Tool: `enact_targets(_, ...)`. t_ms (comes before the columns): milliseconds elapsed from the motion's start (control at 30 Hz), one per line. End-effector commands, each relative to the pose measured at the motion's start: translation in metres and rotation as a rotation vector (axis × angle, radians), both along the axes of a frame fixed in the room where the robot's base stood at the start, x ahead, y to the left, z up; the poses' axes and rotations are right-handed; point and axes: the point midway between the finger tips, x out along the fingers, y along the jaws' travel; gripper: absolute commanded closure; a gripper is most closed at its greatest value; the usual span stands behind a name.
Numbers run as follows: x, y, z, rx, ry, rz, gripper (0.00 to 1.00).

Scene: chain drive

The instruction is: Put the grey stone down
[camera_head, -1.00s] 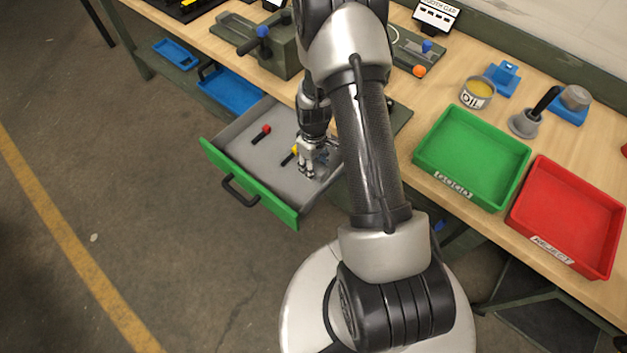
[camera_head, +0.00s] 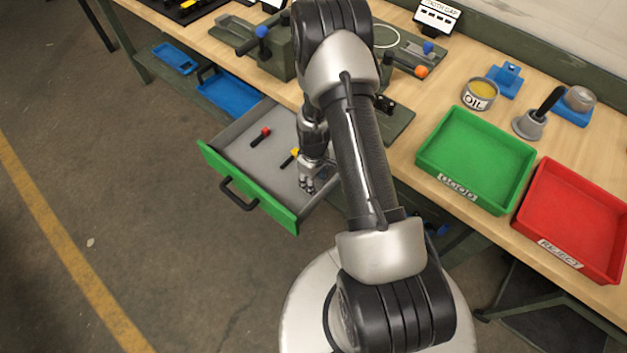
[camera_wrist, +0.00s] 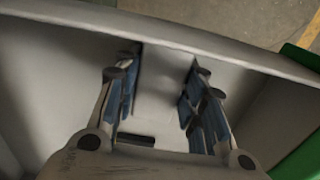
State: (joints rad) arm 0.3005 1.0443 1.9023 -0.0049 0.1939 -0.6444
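My gripper (camera_head: 308,184) is low inside the open drawer, at its right end. In the wrist view the two fingers (camera_wrist: 160,92) stand apart with blue pads, and a plain grey block, which looks like the grey stone (camera_wrist: 165,75), fills the gap between them. Its edges blend with the grey drawer, so whether it touches the drawer floor is unclear. In the head view the stone cannot be made out at the fingers. The drawer (camera_head: 243,187) has a green front and a dark handle.
A red-ended piece (camera_head: 261,136) and a yellow-ended piece (camera_head: 291,156) lie in the drawer, left of my gripper. The drawer walls are close around the fingers. The green tray (camera_head: 470,165) and red tray (camera_head: 575,215) stand on the bench at right.

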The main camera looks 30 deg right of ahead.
Motion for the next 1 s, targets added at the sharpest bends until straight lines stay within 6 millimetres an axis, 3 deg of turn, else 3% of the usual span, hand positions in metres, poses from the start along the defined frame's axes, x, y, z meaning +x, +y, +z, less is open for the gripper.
enact_targets(300,0.0,0.0,0.0,0.0,0.0,0.0,0.43)
enact_targets(667,0.0,0.0,0.003,0.0,0.0,0.0,0.43)
enact_targets(767,0.001,0.0,0.015,-0.001,-0.001,0.0,0.43)
enact_targets(1000,0.001,0.0,0.068,-0.002,-0.004,0.0,0.43)
